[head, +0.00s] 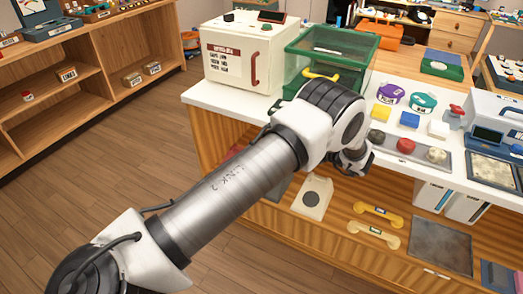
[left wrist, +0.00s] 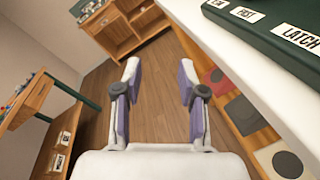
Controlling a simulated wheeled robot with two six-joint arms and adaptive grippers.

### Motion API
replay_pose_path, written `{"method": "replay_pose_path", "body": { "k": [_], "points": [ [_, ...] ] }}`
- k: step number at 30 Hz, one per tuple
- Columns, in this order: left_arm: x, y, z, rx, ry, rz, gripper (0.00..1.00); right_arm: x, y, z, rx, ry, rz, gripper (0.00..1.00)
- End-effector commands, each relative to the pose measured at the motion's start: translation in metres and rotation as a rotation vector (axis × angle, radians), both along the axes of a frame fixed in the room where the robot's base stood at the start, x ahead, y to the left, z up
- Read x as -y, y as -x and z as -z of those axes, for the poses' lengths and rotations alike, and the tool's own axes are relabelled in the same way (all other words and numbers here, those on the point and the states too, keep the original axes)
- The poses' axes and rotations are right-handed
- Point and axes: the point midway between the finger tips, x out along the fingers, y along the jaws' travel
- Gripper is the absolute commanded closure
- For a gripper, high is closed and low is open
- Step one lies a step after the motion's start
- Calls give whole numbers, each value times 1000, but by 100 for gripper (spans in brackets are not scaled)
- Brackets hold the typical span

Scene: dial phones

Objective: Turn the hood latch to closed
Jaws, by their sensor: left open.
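A green hood with clear panels (head: 335,48) stands at the back of the white counter, with a yellow handle (head: 322,75) on its front. In the left wrist view a dark green base (left wrist: 270,28) at the top right carries white labels, one reading LATCH (left wrist: 301,38). The latch itself cannot be made out in either view. My left gripper (left wrist: 159,68) is open and empty, over the floor beside the counter front, apart from the green base. In the head view my left arm covers the hood's lower front, and the fingers are hidden. My right gripper is not in view.
A white box with a red handle (head: 250,56) stands left of the hood. Purple (head: 391,94) and green (head: 423,103) round items and coloured blocks lie to its right. Open floor (head: 120,150) lies left.

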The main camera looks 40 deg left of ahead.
Motion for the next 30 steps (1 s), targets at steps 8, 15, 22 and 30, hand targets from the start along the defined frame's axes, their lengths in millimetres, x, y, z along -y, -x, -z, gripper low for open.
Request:
{"method": "replay_pose_path", "body": {
  "k": [8, 15, 22, 30],
  "points": [
    [-25, 23, 53, -655, -67, 392, 59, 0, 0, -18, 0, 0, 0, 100],
    [-17, 51, 103, -1141, -96, 708, 59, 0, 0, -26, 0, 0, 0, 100],
    [2, 85, 142, -1507, -130, 978, 59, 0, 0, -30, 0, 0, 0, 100],
    [23, 120, 170, -1785, -178, 1215, 59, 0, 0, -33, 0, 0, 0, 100]
  ]
}}
